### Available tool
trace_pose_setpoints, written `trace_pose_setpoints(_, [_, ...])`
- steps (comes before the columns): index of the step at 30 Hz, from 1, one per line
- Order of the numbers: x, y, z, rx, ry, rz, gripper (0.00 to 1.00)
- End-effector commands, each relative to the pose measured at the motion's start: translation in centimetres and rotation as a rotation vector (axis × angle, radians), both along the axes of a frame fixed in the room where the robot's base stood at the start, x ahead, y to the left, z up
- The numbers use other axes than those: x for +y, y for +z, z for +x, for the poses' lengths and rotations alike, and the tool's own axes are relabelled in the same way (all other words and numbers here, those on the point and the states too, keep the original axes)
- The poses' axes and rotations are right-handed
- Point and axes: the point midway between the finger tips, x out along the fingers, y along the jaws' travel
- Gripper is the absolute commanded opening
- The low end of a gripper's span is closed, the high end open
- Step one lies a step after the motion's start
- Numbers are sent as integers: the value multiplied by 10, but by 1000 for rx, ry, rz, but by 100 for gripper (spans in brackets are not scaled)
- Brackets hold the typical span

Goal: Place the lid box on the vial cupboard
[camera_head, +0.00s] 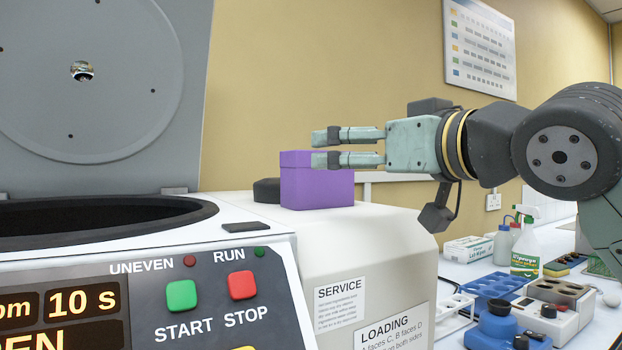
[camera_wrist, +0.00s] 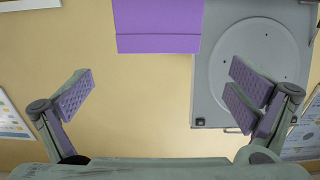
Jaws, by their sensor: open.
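The lid box, a purple box (camera_head: 317,188) with a lid, stands upright on the pale top of the centrifuge (camera_head: 395,235). My gripper (camera_head: 321,148) is level with the box's upper part, its fingers pointing left and overlapping the box in the head view. In the wrist view the purple box (camera_wrist: 157,26) is at the top edge, ahead of and between the widely spread fingers (camera_wrist: 162,92). The fingers are open and empty. Whether they touch the box cannot be told. I cannot identify the vial cupboard in either view.
The centrifuge's raised lid (camera_head: 100,90) stands behind its open bowl (camera_head: 95,216) at the left. A black round object (camera_head: 266,190) is beside the box. At the right, a white bench holds a blue rack (camera_head: 493,286), bottles and a spray bottle (camera_head: 526,245).

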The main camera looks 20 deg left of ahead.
Motion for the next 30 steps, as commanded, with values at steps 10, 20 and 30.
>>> trace_pose_setpoints(10, [36,2,28,-2,0,1,100])
trace_pose_setpoints(20, [68,2,55,-4,0,0,100])
trace_pose_setpoints(30, [77,0,63,-3,0,3,100])
